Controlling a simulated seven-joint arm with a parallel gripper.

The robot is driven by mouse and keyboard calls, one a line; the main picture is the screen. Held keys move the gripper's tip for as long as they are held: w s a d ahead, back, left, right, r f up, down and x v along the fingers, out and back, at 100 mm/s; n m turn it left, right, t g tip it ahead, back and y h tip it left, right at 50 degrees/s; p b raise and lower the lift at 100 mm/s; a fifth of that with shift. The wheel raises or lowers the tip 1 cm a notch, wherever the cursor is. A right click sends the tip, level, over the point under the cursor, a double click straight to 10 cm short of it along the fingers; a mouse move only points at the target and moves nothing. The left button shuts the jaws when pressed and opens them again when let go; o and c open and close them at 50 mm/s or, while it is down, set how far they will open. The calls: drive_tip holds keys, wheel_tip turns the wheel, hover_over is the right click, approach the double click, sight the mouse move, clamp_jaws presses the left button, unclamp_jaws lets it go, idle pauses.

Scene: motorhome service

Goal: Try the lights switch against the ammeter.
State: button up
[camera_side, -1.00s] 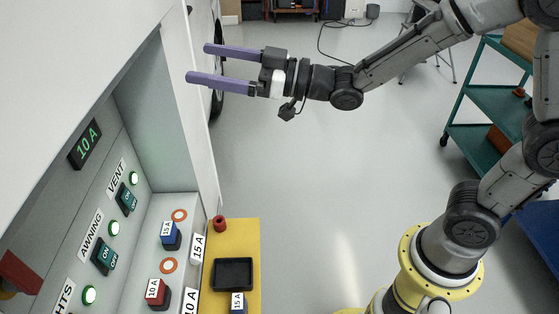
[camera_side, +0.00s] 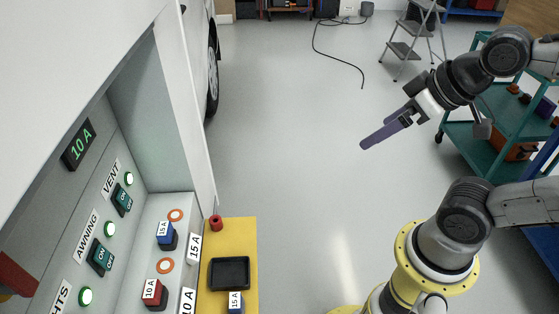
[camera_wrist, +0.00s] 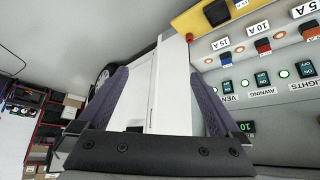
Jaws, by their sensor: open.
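The ammeter (camera_side: 79,144) on the recessed panel reads 10 A in green. In the wrist view it (camera_wrist: 247,127) shows upside down, partly cut by my finger. The lights switch (camera_wrist: 306,69) is a dark green rocker at the right of the wrist view, with its lamp (camera_wrist: 283,73) beside it. The side view cuts the switch off, but shows the end of its label (camera_side: 58,301) and its lit green lamp (camera_side: 86,297). My gripper (camera_side: 368,144) is open and empty, over the floor far right of the panel; its fingers (camera_wrist: 158,74) frame the vehicle's side.
The awning switch (camera_side: 100,257) and vent switch (camera_side: 122,199) have lit green lamps. A blue 15 A fuse (camera_side: 165,233) and red 10 A fuse (camera_side: 152,292) stand on the ledge. A yellow shelf (camera_side: 235,232) holds a black tray (camera_side: 229,273). A teal cart (camera_side: 492,143) stands right.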

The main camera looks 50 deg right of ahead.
drive_tip(key=shift+s+a+f+g, duration=0.1)
drive_tip(key=shift+s+f+g, duration=0.55)
drive_tip(key=shift+s, duration=0.35)
drive_tip(key=shift+c, duration=0.2)
